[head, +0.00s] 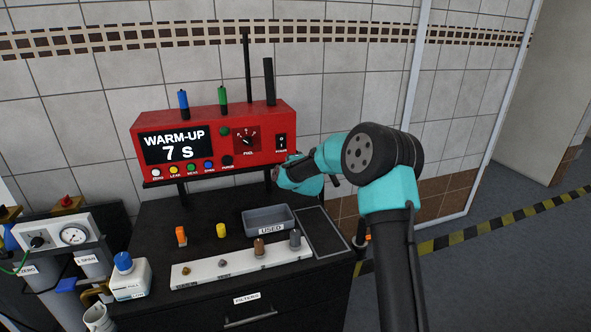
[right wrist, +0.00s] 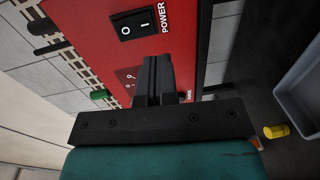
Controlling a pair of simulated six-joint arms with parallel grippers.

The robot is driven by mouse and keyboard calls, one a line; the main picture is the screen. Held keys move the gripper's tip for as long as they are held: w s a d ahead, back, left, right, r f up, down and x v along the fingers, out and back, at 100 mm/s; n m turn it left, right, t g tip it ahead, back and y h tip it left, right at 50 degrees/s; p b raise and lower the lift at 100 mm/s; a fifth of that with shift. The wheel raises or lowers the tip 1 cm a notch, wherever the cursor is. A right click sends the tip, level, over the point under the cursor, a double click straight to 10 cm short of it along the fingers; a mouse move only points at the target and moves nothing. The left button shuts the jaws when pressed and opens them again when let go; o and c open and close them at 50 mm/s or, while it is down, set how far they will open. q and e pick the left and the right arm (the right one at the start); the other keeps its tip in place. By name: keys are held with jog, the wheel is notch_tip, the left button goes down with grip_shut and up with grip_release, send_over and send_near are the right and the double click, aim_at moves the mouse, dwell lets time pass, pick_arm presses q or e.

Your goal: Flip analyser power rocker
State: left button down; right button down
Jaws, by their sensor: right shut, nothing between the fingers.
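The red analyser (head: 212,122) stands on the black cabinet against the tiled wall. Its screen (head: 175,146) reads "WARM-UP 7 s". The black power rocker (head: 281,141), on the right of its front face, shows large in the right wrist view (right wrist: 135,23) with O and I marks above the word POWER. I cannot tell for certain which side is pressed in. My right gripper (right wrist: 157,62) is shut and empty, its fingertips close to the red face and apart from the rocker. In the head view it is below and right of the rocker, partly hidden by its own wrist. My left gripper is not in view.
A grey USED tray (head: 252,227) and a white strip with several small fittings (head: 190,282) lie on the cabinet top. Orange and yellow pieces stand behind the strip. A gauge box (head: 62,241) and gas cylinders stand at left. Open floor lies at right.

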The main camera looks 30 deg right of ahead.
jog(key=shift+f+v, duration=0.25)
jog(key=shift+v, duration=0.95)
jog(key=shift+f+v, duration=0.25)
jog(key=shift+v, duration=0.9)
